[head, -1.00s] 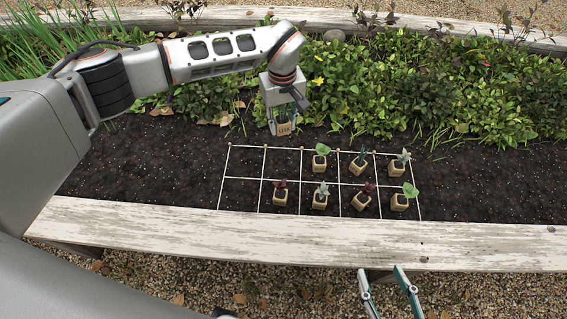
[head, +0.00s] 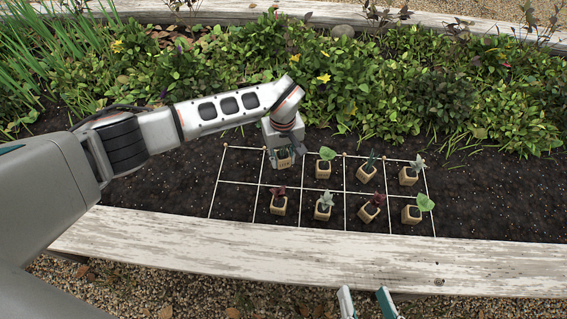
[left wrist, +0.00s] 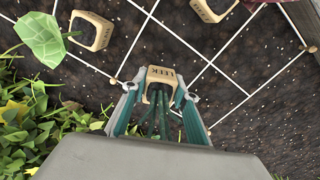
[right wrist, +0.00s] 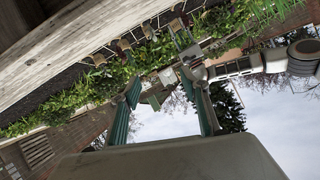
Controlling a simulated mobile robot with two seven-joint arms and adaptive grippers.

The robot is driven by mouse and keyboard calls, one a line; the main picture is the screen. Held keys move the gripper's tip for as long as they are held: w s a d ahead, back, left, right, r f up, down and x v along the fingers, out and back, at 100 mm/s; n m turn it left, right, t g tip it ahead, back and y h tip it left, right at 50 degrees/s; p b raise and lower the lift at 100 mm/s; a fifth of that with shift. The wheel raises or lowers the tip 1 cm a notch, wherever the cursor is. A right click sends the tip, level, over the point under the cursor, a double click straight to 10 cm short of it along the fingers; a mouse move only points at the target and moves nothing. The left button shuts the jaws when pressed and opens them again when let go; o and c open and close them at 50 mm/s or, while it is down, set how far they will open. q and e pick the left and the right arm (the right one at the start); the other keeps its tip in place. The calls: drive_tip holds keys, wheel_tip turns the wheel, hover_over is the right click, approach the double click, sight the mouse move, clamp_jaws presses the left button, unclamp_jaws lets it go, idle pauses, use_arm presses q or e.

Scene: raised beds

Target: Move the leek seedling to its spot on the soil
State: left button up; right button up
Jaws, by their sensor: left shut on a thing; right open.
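The leek seedling is in a tan pot marked LEEK (left wrist: 161,76); its dark green leaves point toward my gripper's palm in the left wrist view. My left gripper (head: 284,158) is shut on this pot, one finger on each side. In the head view the pot (head: 284,163) is at the second back-row cell from the left of the white string grid (head: 232,184). I cannot tell whether it touches the soil (head: 150,190). My right gripper (head: 366,303) is open and empty, in front of the bed's near board.
Other potted seedlings stand close by: a broad-leaved one (head: 323,171) just right, a dark red one (head: 278,205) in front, and several more to the right. The two leftmost cells are bare. Leafy plants (head: 400,90) fill the back; a weathered board (head: 300,249) edges the front.

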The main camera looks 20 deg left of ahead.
sight(283, 165)
use_arm(q)
drive_tip(key=f, duration=0.2)
drive_tip(key=f+b, duration=0.1)
drive_tip(key=shift+s+f, duration=0.35)
drive_tip(key=shift+f, duration=0.05)
drive_tip(key=shift+w+f, duration=0.15)
drive_tip(key=shift+f, duration=0.05)
drive_tip(key=shift+w+r, duration=0.1)
drive_tip(key=shift+r, duration=0.2)
drive_tip(key=shift+f, duration=0.15)
drive_tip(key=o, duration=1.1)
use_arm(e)
drive_tip(key=shift+s+a+f+m, duration=0.15)
drive_tip(key=shift+s+a+m, duration=0.05)
drive_tip(key=shift+a+m, duration=0.25)
drive_tip(key=shift+s+a+f+m, duration=0.1)
drive_tip(key=shift+s+a+m, duration=0.05)
drive_tip(key=shift+a+m, duration=0.3)
